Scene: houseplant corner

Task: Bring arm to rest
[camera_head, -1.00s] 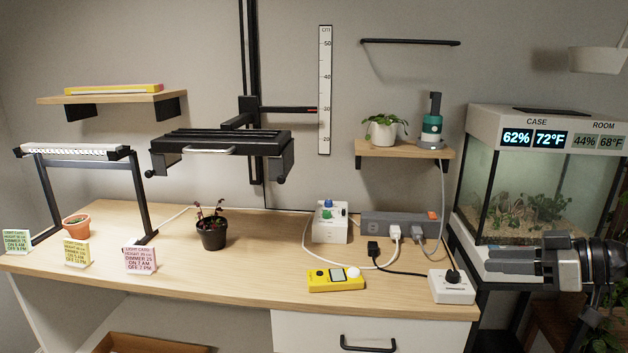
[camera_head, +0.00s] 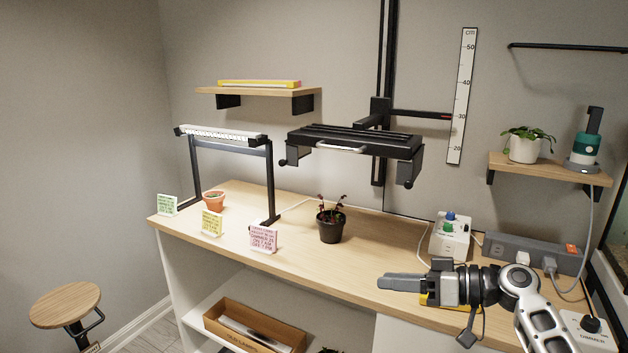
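My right gripper (camera_head: 402,283) comes in from the lower right with its white and grey arm (camera_head: 519,284). It points left over the front right part of the wooden desk (camera_head: 330,262). Its grey fingers are seen side-on and overlap, so I cannot tell whether they are open or shut. No object shows at the fingertips. The gripper hides most of a yellow device (camera_head: 428,299) on the desk. My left gripper is not in view.
A dark potted plant (camera_head: 331,228) stands left of the gripper under a black lamp (camera_head: 355,143).

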